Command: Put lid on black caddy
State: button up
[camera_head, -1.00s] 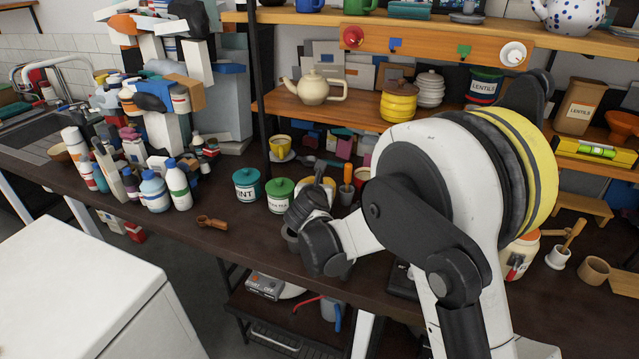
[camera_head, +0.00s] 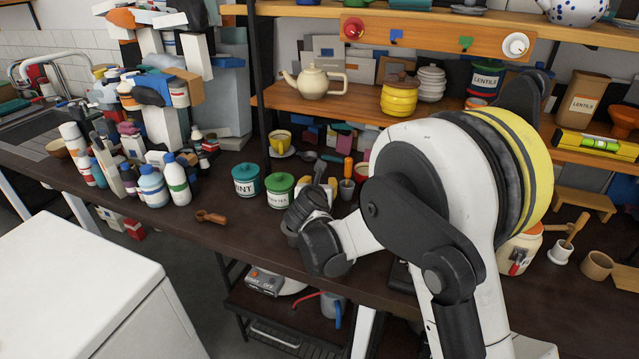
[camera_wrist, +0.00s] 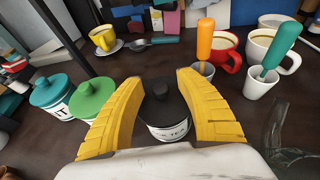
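In the wrist view, the black lid (camera_wrist: 158,101) with its round knob lies between the yellow fingers of my gripper (camera_wrist: 155,82). The black caddy (camera_wrist: 170,132), with a white label ending in "TEA", is right below the lid. The lid looks level over the caddy; whether it is fully seated I cannot tell, because the fingers cover the sides. In the head view, my gripper (camera_head: 308,210) is low over the counter, and my wrist hides most of the caddy.
A teal caddy (camera_head: 246,180) and green caddy (camera_head: 280,191) stand left of my gripper. Cups holding an orange-handled tool (camera_wrist: 204,44) and a teal-handled tool (camera_wrist: 279,52) stand beyond, to the right. A wooden scoop (camera_head: 211,217) lies on the counter's front, where there is free room.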

jog(key=shift+s, duration=0.1)
jog(key=shift+v, duration=5.95)
jog(key=shift+r, duration=0.1)
